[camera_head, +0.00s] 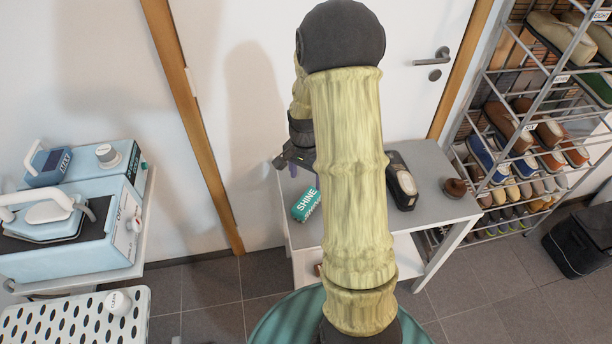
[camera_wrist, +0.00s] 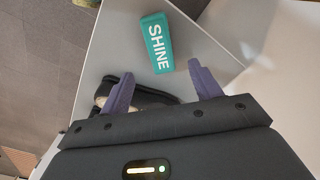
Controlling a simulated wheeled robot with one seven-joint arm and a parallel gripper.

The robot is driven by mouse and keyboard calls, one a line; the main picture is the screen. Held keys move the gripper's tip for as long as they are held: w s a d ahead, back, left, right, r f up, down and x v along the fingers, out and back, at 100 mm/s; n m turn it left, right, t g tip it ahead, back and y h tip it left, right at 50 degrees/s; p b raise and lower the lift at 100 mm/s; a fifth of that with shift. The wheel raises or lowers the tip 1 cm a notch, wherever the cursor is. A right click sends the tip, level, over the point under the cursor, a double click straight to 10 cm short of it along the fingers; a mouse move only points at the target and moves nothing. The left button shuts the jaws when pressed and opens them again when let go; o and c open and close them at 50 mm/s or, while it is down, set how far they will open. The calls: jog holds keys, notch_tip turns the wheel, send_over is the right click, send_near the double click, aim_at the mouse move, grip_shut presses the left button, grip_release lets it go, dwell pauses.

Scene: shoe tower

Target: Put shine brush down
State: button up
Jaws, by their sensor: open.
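The shine brush, a teal block with white "SHINE" lettering (camera_head: 306,205), lies flat on the grey table (camera_head: 427,168), near its left edge. In the wrist view the brush (camera_wrist: 157,42) lies on the pale tabletop just beyond the fingertips, with nothing gripping it. My gripper (camera_wrist: 160,74) is open and its two purple fingers are spread apart and empty. In the head view my gripper (camera_head: 296,163) hangs above the table's left part, partly hidden behind my arm.
A black shoe (camera_head: 400,182) is on the table right of my arm, with a small round brown item (camera_head: 454,188) farther right. A shoe rack (camera_head: 505,178) stands at the right. A light-blue machine (camera_head: 75,222) stands at the left. A white door is behind.

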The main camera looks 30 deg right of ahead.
jog(key=shift+s+a, duration=0.1)
jog(key=shift+s, duration=0.05)
jog(key=s+a+r+n+t, duration=0.2)
jog(key=s+a+r+n, duration=0.7)
jog(key=s+a+n, duration=0.3)
jog(key=shift+a, duration=0.55)
jog(key=shift+s+r, duration=0.1)
jog(key=shift+r, duration=0.05)
notch_tip(320, 180, up, 9)
jog(key=p, duration=0.8)
jog(key=shift+a+f+p, duration=0.15)
jog(key=shift+f+p, duration=0.05)
jog(key=shift+p, duration=0.2)
